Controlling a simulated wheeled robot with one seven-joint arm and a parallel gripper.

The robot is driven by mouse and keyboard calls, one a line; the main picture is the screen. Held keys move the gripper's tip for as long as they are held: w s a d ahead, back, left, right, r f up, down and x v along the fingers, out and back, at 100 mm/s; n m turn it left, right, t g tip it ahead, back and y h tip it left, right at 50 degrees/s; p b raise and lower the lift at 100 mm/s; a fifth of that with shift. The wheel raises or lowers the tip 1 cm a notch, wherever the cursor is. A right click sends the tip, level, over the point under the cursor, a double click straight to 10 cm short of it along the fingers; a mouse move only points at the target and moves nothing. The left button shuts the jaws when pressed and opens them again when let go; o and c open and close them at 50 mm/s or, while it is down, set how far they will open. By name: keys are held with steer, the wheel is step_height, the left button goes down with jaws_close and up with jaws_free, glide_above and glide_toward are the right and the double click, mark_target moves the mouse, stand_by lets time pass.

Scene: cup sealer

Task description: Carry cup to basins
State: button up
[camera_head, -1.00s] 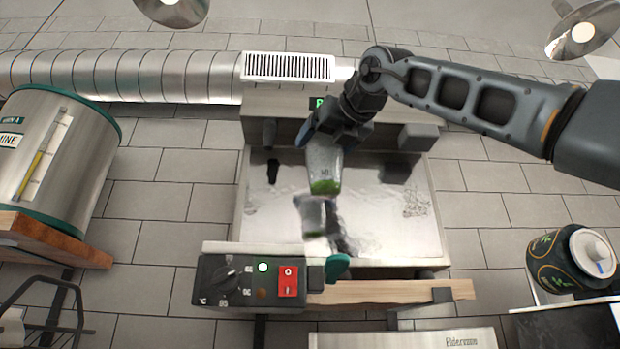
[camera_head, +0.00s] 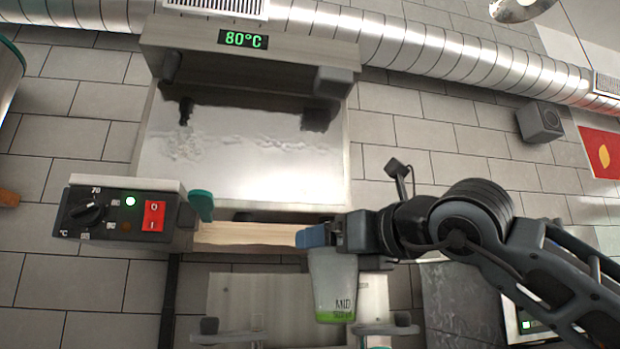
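A translucent grey cup (camera_head: 333,280) with a green lower band and dark lettering hangs upright at the lower middle of the head view. My gripper (camera_head: 322,237) comes in from the right. Its blue-tipped fingers are at the cup's top, and it appears shut on the cup. The cup is in front of the right end of the sealer's wooden front ledge. The far finger is partly hidden. I cannot make out any basins for certain.
The sealer (camera_head: 245,165) stands upper left of the cup, its display (camera_head: 243,39) reading 80°C. Its control box (camera_head: 122,213) has a red switch and a green light. A pale panel (camera_head: 237,295) with dark brackets lies below. A silver duct (camera_head: 420,45) crosses the top.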

steer(key=s+d+f, duration=0.3)
steer(key=s+f, duration=0.4)
steer(key=f, duration=0.3)
steer(key=s+d+f+n+g+y, duration=0.1)
steer(key=s+d+f, duration=0.3)
steer(key=s+f, duration=0.3)
step_height(320, 180, down, 4)
steer(key=shift+s+g+y, duration=0.15)
steer(key=shift+g+y, duration=0.15)
steer(key=shift+f, duration=0.1)
